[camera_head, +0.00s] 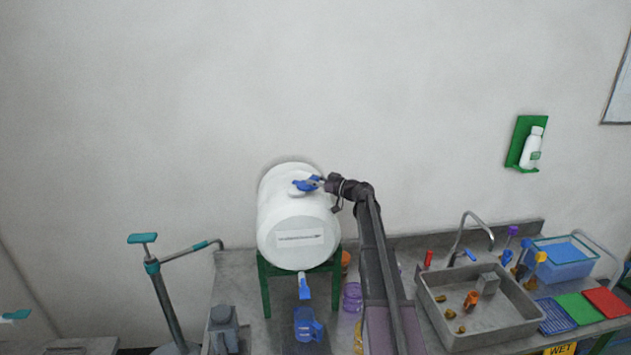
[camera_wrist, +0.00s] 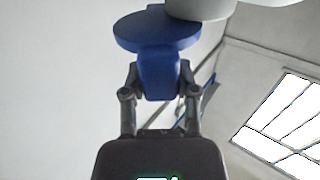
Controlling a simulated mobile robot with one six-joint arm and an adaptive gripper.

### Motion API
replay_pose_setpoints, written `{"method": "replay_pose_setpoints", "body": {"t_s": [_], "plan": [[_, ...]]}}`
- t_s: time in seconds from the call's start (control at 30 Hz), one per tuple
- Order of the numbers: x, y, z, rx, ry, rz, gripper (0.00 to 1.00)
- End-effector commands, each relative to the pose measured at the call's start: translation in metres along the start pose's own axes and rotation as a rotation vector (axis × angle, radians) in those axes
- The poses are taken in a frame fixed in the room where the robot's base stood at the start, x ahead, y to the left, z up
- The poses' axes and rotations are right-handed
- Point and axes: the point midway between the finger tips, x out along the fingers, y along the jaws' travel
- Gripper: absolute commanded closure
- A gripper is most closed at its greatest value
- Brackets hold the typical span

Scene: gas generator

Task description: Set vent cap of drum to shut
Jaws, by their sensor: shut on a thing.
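The white drum (camera_head: 290,225) lies on its side on a green stand, a label on its front end. Its blue vent cap (camera_head: 305,185) sits on top of the drum. My gripper (camera_head: 323,181) reaches in from the right and is shut on the cap's blue tab. In the wrist view the blue vent cap (camera_wrist: 157,33) shows a round disc with a tab hanging down between the fingers of my gripper (camera_wrist: 160,88). Part of the pale drum (camera_wrist: 200,8) shows at the top edge. The cap's seating on the drum is hard to make out.
A blue tap (camera_head: 304,288) is at the drum's lower front, above a blue jug (camera_head: 307,325). A hand pump (camera_head: 160,280) stands at the left. A sink (camera_head: 478,305) with a faucet is at the right. The wall above the drum is clear.

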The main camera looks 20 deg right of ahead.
Motion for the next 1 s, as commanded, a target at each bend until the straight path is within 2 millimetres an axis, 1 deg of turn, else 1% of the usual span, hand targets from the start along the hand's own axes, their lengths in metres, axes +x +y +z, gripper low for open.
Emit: {"method": "replay_pose_setpoints", "body": {"t_s": [0.03, 0.07, 0.1, 0.17, 0.2, 0.6, 0.73, 0.87, 1.0], "plan": [[0.002, 0.000, -0.001, 0.002, 0.004, -0.003, 1.00], [0.001, 0.001, -0.001, 0.002, 0.004, -0.002, 0.58], [0.000, 0.002, -0.001, 0.002, 0.004, -0.001, 0.46], [-0.002, 0.003, -0.001, 0.002, 0.004, 0.001, 0.28], [-0.003, 0.004, -0.001, 0.002, 0.003, 0.003, 0.26], [-0.008, 0.006, 0.000, 0.001, 0.001, 0.008, 0.26], [-0.013, 0.006, 0.000, 0.000, 0.001, 0.008, 0.26], [-0.023, 0.005, 0.000, 0.001, 0.001, 0.009, 0.26], [-0.042, 0.006, 0.000, 0.001, 0.001, 0.010, 0.26]]}}
